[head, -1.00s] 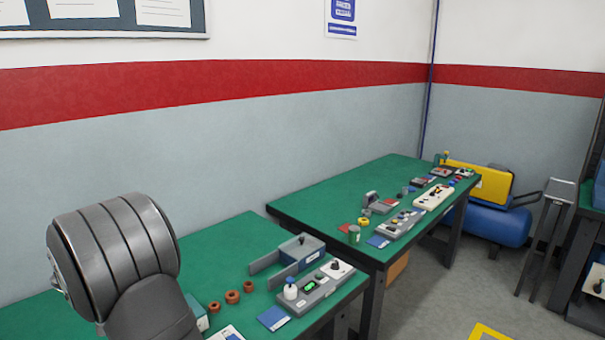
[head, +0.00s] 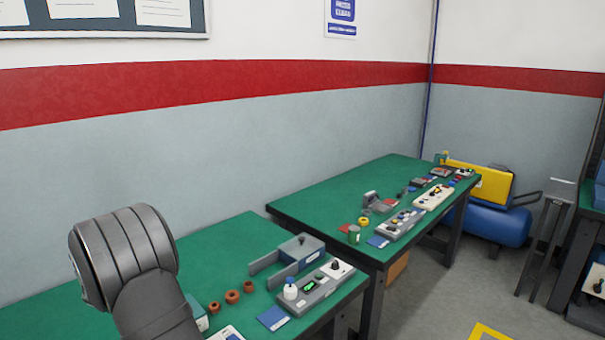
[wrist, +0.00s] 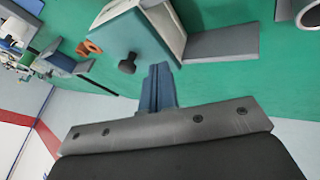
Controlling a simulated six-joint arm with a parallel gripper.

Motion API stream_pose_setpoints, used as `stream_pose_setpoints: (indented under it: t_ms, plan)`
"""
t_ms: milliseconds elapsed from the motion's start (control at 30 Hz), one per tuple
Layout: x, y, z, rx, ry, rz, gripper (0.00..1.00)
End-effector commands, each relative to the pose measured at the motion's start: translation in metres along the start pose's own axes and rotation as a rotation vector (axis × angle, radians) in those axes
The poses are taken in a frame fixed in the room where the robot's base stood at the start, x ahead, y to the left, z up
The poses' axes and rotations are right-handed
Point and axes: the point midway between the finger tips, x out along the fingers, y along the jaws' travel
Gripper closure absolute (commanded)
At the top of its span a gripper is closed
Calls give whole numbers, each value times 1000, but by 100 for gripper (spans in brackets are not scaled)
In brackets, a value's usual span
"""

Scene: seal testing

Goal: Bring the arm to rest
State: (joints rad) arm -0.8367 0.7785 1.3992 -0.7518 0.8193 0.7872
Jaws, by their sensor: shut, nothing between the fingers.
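My gripper (wrist: 158,80) shows in the wrist view with its two blue-grey fingers together and nothing between them. In the head view my dark grey arm link (head: 125,255) stands over the left part of the near green bench (head: 215,248). My gripper is hidden or out of frame there.
A second green bench (head: 330,190) carries more devices. A blue tank (head: 495,224) stands in the corner.

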Motion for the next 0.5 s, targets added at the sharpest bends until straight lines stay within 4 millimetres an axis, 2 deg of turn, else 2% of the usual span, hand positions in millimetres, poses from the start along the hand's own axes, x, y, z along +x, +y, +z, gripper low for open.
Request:
stream_pose_setpoints:
  t_ms: [233,400,500]
  plan:
    - [-26,-45,8,-3,1,-2,100]
    - [-45,-72,4,-1,2,-1,100]
    - [-66,-74,3,1,3,-1,100]
